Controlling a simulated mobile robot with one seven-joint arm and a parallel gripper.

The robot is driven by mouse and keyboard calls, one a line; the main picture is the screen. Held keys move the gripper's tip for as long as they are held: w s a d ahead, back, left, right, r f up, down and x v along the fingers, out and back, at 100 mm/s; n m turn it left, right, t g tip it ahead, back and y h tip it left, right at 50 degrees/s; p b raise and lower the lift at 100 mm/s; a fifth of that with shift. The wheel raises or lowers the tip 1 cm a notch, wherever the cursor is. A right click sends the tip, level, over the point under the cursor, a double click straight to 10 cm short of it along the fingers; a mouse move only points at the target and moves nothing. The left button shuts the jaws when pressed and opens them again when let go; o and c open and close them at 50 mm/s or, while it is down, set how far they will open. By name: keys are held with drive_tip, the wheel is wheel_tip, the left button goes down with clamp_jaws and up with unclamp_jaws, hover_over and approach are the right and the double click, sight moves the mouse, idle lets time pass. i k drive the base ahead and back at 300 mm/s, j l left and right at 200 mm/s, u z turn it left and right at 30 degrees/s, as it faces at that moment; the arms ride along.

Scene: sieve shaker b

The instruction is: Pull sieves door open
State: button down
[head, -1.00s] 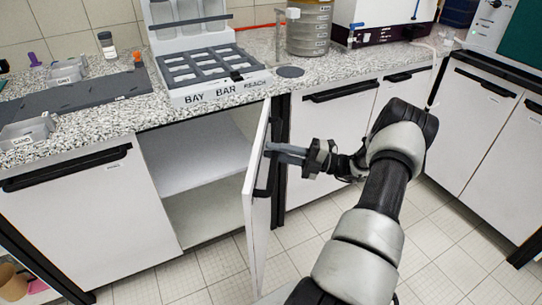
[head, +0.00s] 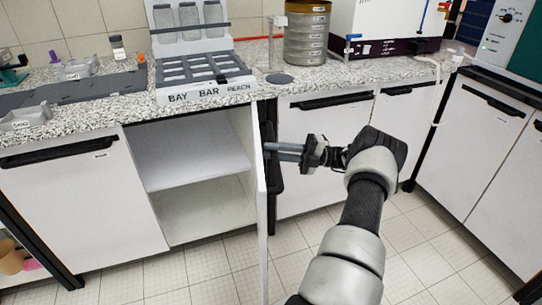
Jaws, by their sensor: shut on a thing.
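The cabinet door (head: 262,220) stands wide open, seen almost edge-on in the head view. Its hinge side is at the right of the opening. Its dark bar handle (head: 276,186) is on the outer face, on the right side of the door as seen. My gripper (head: 270,151) reaches in from the right with its grey fingers at the upper part of the handle, shut on it. The fingertips are partly hidden against the door. The open cabinet shows one white shelf (head: 190,160) with empty space above and below.
The speckled counter (head: 130,112) above carries a dark rack marked BAY BAR REACH (head: 205,70), a stack of sieves (head: 305,38) and a white machine (head: 385,25). Shut cabinets stand left and right. The tiled floor (head: 200,275) in front is clear.

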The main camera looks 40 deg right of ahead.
sight(262, 191)
drive_tip(key=k+l+u, duration=0.1)
drive_tip(key=l+z, duration=0.1)
drive_tip(key=l, duration=1.1)
drive_tip(key=k, duration=0.05)
